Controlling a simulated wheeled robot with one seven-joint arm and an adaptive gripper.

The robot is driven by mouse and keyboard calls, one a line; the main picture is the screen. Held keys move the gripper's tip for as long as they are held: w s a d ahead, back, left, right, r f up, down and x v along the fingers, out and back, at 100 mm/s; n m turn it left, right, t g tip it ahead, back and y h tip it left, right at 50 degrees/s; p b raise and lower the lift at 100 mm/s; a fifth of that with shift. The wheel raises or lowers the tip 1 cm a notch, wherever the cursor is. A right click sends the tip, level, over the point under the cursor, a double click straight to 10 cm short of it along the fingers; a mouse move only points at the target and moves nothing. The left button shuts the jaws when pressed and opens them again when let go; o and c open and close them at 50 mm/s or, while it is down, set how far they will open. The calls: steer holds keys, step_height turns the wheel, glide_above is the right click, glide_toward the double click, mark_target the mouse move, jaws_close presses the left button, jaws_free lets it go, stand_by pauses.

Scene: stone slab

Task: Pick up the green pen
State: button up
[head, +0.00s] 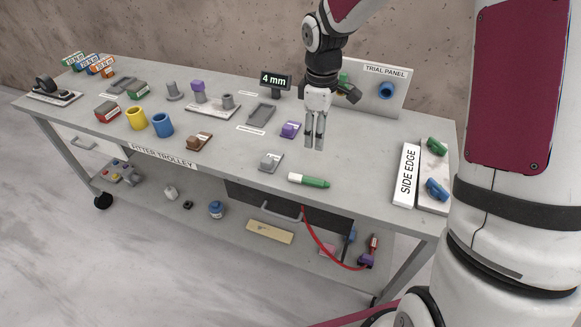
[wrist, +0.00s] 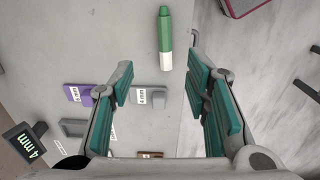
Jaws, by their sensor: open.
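The green pen (head: 309,181) lies on the grey trolley top near its front edge, with a white end to the left in the head view. In the wrist view the green pen (wrist: 165,36) lies ahead of the fingers, a little right of centre, with its white end nearest me. My gripper (head: 314,146) hangs above the trolley top, pointing down, behind the pen in the head view.
A grey block (head: 270,161) and a purple block (head: 290,129) stand left of the pen. A trial panel (head: 372,88) stands behind.

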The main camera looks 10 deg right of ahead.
step_height(320, 180, down, 3)
steer(key=a+n, duration=0.1)
glide_above(309, 181)
steer(key=w, duration=0.1)
step_height(309, 181, down, 7)
steer(key=shift+f, duration=0.1)
steer(key=shift+f+p, duration=0.7)
steer(key=shift+f, duration=2.4)
steer(key=shift+c, duration=0.5)
jaws_close()
